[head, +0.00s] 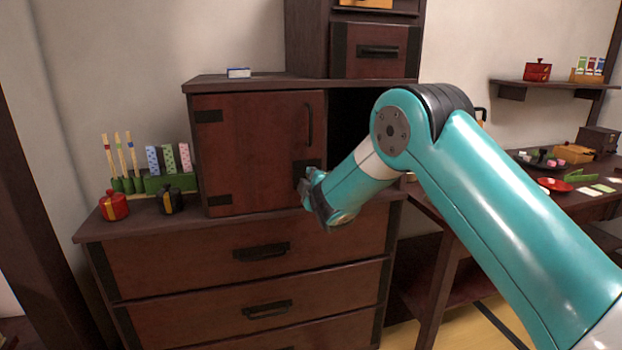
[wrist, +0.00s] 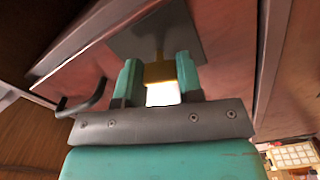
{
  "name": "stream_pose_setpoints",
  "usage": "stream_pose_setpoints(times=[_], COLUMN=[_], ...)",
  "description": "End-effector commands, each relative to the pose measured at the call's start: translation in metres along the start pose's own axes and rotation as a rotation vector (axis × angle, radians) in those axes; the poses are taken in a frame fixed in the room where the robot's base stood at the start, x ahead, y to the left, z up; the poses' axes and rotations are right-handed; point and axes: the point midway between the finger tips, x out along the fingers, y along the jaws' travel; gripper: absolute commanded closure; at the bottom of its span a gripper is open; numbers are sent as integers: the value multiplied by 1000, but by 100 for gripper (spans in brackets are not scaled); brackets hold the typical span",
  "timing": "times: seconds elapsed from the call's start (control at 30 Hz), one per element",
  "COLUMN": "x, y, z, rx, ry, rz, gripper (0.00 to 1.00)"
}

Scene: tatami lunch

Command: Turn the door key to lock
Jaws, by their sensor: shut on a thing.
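The red-brown cabinet door (head: 250,140) has a dark lock plate (head: 306,165) near its lower right edge. The plate fills the upper middle of the wrist view (wrist: 180,38). A small gold key (wrist: 158,72) sticks out from the plate. Its near end looks bright white. My gripper (wrist: 159,84) is shut on the key, with one teal finger on each side. In the head view my gripper (head: 308,188) is right at the lock plate and hides the key. How far the key is turned is hard to tell.
A black door handle (head: 309,124) is above the plate. A dark opening (head: 352,105) lies right of the door. A red pot (head: 113,206), a black pot (head: 170,200) and a green rack (head: 168,182) stand left on the chest top. Drawers with black handles (head: 262,251) are below.

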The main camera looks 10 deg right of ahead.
Motion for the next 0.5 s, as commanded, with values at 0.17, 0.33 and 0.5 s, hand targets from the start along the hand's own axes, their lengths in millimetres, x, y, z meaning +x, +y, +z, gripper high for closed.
stream_pose_setpoints(times=[0.17, 0.33, 0.5], x=[0, 0, 0], y=[2, 1, 1], z=[-1, -2, -1], rx=[-136, -236, -300], ry=[2, 2, 2], rz=[1, 1, 1], gripper=[90, 90, 90])
